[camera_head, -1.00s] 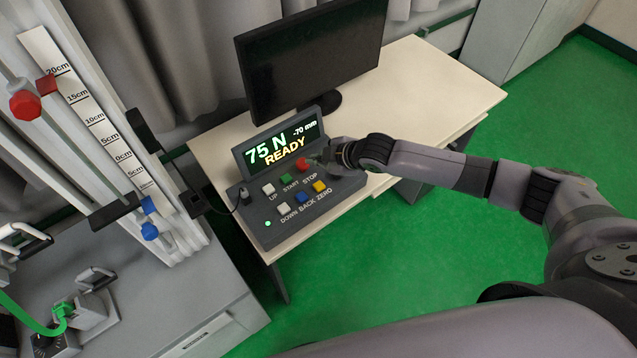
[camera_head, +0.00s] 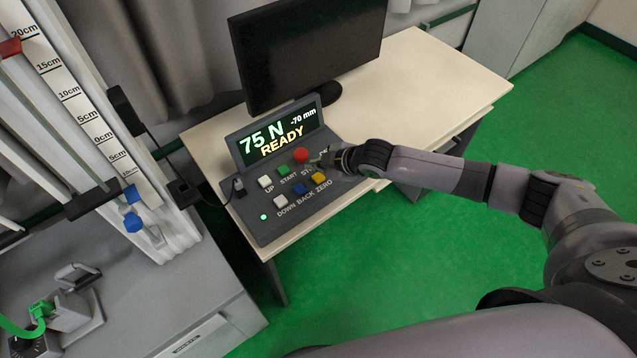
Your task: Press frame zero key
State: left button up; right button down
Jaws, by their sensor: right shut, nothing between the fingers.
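The control box (camera_head: 330,196) stands on the cream table, with a tilted display (camera_head: 280,134) reading "75 N", "-70 mm" and "READY". The yellow key (camera_head: 319,179) labelled ZERO is at the right end of the lower row. My right gripper (camera_head: 322,163) is shut and empty; its fingertips are over the box just above and beyond the yellow key, near the STOP label, which they partly cover. From this view I cannot tell whether they touch the box. The left gripper is not in view.
Near the ZERO key are the blue BACK key (camera_head: 304,189), white DOWN key (camera_head: 280,202), green START key (camera_head: 283,170), white UP key (camera_head: 265,182) and round red STOP button (camera_head: 301,155). A dark monitor (camera_head: 310,50) stands behind. The table's right part (camera_head: 430,95) is clear.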

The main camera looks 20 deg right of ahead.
aim_at(317, 179)
jog(key=shift+f, duration=0.8)
jog(key=shift+f+b, duration=0.15)
jog(key=shift+b, duration=0.15)
dwell(0.6)
jog(key=shift+f, duration=0.3)
jog(key=shift+f+b, duration=0.35)
jog(key=shift+f, duration=0.2)
dwell(0.6)
jog(key=shift+r, duration=0.1)
jog(key=shift+r+p, duration=0.85)
jog(key=shift+p, duration=0.1)
notch_tip(317, 179, up, 5)
jog(key=p, duration=0.5)
jog(key=shift+r, duration=0.1)
